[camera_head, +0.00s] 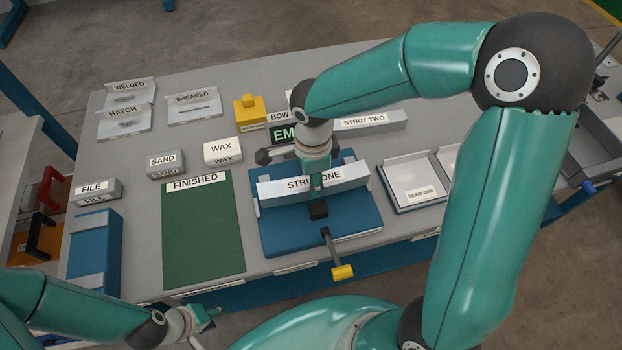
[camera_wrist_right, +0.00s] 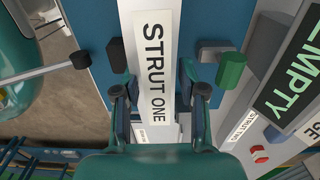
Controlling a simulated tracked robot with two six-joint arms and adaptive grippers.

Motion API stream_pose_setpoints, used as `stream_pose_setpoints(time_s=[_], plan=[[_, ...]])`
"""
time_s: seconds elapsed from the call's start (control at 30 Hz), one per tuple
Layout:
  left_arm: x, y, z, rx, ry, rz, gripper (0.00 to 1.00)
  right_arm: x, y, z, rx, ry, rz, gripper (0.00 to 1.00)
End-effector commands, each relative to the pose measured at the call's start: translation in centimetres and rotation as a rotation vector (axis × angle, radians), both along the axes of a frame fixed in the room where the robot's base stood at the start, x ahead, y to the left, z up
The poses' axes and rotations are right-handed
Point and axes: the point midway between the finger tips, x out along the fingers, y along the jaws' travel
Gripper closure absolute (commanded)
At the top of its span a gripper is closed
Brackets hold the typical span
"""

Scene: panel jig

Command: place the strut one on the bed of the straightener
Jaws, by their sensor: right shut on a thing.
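Strut one (camera_head: 272,191) is a long pale grey bar with a white STRUT ONE label, lying across the blue straightener (camera_head: 283,237). My right gripper (camera_head: 317,188) comes down over its middle and is shut on it.
A handle with a yellow grip (camera_head: 342,272) sticks out in front of the straightener. Strut two (camera_head: 372,122) lies behind it, near a dark EMPTY sign (camera_head: 283,135). A green FINISHED mat (camera_head: 203,235) is bare at the left. White trays (camera_head: 415,182) stand at the right.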

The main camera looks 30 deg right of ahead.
Motion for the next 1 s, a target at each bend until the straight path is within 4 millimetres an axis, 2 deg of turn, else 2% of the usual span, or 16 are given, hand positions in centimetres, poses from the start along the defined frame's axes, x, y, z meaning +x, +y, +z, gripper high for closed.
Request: stream_pose_setpoints(time_s=[0.1, 0.33, 1.0], plan=[[0.0, 0.0, 0.1, 0.0, 0.0, 0.0, 0.6, 0.0, 0.0, -0.7, 0.001, -0.001, -0.001, 1.0], [0.0, 0.0, 0.0, 0.0, 0.0, 0.0, 0.6, 0.0, 0.0, -0.8, 0.0, -0.002, -0.001, 1.0], [0.0, 0.0, -1.7, 0.0, 0.0, 0.0, 0.6, 0.0, 0.0, -1.9, 0.001, -0.001, 0.001, 1.0]])
